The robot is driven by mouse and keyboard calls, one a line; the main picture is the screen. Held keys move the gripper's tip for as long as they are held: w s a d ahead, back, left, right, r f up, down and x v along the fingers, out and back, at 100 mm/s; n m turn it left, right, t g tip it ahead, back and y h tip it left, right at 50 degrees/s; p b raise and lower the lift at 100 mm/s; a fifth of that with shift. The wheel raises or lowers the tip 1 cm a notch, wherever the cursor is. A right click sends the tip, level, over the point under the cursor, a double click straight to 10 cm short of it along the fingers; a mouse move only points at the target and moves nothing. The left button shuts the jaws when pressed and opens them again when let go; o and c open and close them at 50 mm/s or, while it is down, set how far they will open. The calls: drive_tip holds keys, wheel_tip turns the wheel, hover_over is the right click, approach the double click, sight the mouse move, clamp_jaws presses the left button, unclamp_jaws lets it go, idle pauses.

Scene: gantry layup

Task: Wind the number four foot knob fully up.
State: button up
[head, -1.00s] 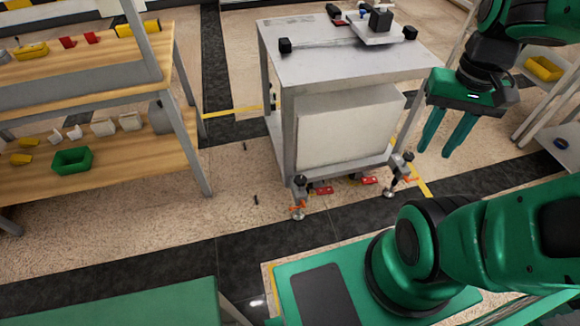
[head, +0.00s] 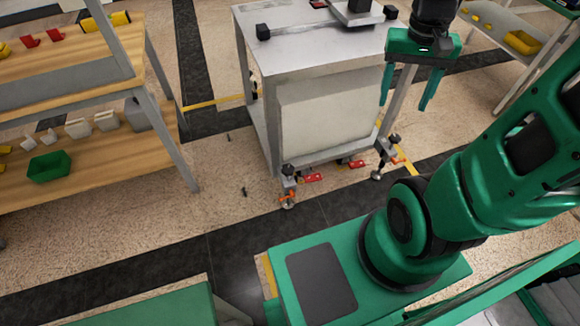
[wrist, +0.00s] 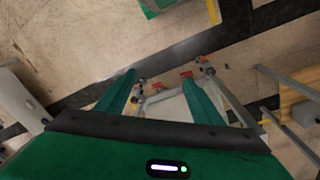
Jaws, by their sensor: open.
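The grey metal cart (head: 330,50) stands ahead of me, with levelling feet under its lower corners. The near left foot (head: 288,188) has a dark top and an orange part low down. The near right foot (head: 380,165) also shows a dark top. Both near feet appear in the wrist view, one on the left (wrist: 139,88) and one on the right (wrist: 206,68). No foot number is readable, so I cannot tell which knob is number four. My gripper (head: 404,106) is open and empty, fingers down, above and apart from the feet. The back feet are mostly hidden.
Red pieces (head: 313,177) lie low between the near feet. A wooden bench (head: 120,160) with bins stands left. A shelf with yellow bins (head: 520,42) stands at the back right. The speckled floor (head: 225,215) in front of the cart is mostly clear.

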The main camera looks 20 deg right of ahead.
drive_tip(key=w+f, duration=0.7)
drive_tip(key=w, duration=0.5)
hover_over(288, 169)
wheel_tip(288, 169, down, 41)
drive_tip(key=shift+m+y, duration=0.3)
drive_tip(key=shift+y, duration=0.1)
wheel_tip(288, 169, down, 10)
drive_tip(key=shift+w+r, duration=0.15)
drive_tip(key=shift+c, duration=0.4)
